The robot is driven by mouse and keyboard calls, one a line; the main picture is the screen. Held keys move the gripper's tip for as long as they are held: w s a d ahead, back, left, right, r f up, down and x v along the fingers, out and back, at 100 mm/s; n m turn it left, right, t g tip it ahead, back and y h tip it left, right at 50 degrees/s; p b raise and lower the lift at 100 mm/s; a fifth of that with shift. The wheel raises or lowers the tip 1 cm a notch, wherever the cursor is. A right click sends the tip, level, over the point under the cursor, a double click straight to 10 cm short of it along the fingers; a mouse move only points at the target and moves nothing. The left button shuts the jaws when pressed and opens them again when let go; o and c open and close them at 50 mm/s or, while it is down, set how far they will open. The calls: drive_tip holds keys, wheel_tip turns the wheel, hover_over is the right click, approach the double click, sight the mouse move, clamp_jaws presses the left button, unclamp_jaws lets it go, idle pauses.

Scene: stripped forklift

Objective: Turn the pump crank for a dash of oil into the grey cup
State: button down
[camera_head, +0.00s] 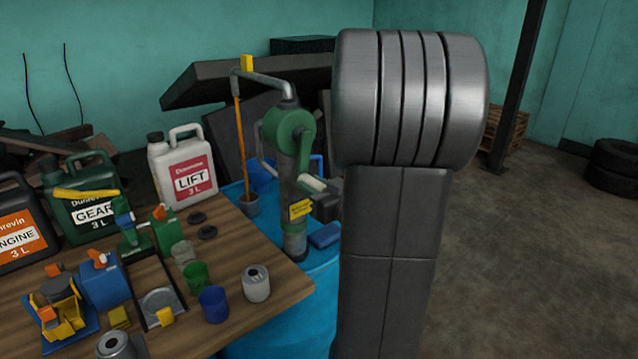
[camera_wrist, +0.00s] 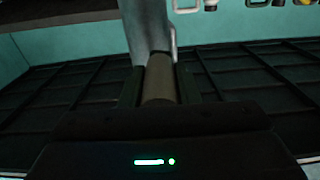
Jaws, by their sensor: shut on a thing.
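The green pump (camera_head: 289,130) stands on the blue drum (camera_head: 305,290), and its grey spout (camera_head: 268,80) reaches left. A thin orange-brown stream of oil (camera_head: 240,135) falls from the spout into a grey cup (camera_head: 251,207), which stands upright below it with brown oil showing inside. My gripper (camera_head: 318,190) is at the pump's right front, shut on the pale crank handle (camera_head: 309,183). In the wrist view the handle grip (camera_wrist: 159,82) sits between my fingers, with the grey crank arm (camera_wrist: 149,25) beyond. My arm hides part of the area to the right.
The wooden table (camera_head: 225,325) at left holds the white LIFT jug (camera_head: 185,175), the green GEAR jug (camera_head: 82,200), a green cup (camera_head: 195,275), a blue cup (camera_head: 214,304) and a grey canister (camera_head: 256,283). A blue block (camera_head: 324,236) lies near the pump base. Open floor shows at right.

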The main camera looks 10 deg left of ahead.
drive_tip(key=shift+s+a+r+m, duration=0.2)
drive_tip(key=shift+s+a+m, duration=0.25)
drive_tip(key=shift+m, duration=0.35)
drive_tip(key=shift+d, duration=0.1)
drive_tip(key=c, duration=1.1)
unclamp_jaws()
drive_tip(key=shift+s, duration=0.1)
drive_tip(key=shift+b+v, duration=0.6)
drive_tip(key=shift+v, duration=6.3)
